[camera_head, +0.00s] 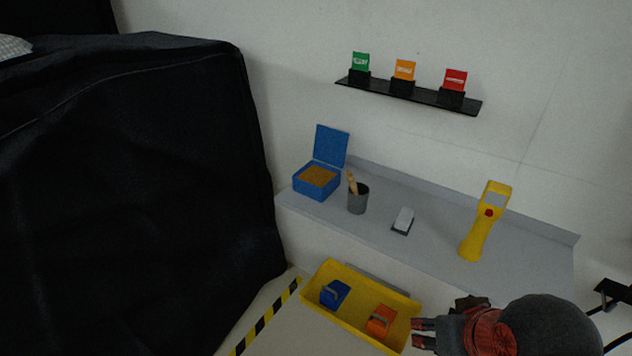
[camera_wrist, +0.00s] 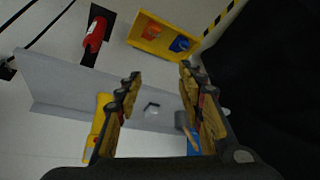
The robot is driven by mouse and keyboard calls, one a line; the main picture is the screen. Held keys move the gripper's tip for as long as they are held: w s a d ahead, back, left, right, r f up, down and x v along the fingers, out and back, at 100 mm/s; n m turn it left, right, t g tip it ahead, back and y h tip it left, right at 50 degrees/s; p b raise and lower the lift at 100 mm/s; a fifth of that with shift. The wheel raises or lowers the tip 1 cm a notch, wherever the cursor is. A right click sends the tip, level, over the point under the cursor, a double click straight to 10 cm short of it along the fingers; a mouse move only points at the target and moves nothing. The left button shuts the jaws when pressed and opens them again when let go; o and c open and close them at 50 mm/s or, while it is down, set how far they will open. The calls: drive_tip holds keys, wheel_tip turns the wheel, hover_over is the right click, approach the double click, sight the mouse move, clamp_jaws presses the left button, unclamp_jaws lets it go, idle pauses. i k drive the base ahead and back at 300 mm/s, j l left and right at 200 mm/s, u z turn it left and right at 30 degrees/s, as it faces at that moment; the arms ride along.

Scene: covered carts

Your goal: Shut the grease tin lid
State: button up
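The grease tin (camera_head: 317,181) is a blue square box with brown-orange grease inside, at the left end of the grey shelf. Its blue lid (camera_head: 330,146) stands raised, about upright, at the tin's back edge. My gripper (camera_head: 418,333) is low at the right in the head view, in front of the shelf and well apart from the tin. In the wrist view my gripper (camera_wrist: 160,82) has its two fingers spread wide with nothing held between them. A blue part of the tin (camera_wrist: 193,143) shows beyond the right finger, partly hidden.
A grey cup (camera_head: 358,200) with a brush stands just right of the tin. A small grey-white block (camera_head: 402,221) and a yellow handheld device (camera_head: 484,222) are farther right. A yellow tray (camera_head: 345,318) sits below the shelf. A black-covered cart (camera_head: 130,190) fills the left.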

sight(330, 145)
drive_tip(key=i+j, duration=0.15)
drive_tip(key=i, duration=0.4)
drive_tip(key=i+j+u, duration=0.15)
drive_tip(key=i, duration=0.4)
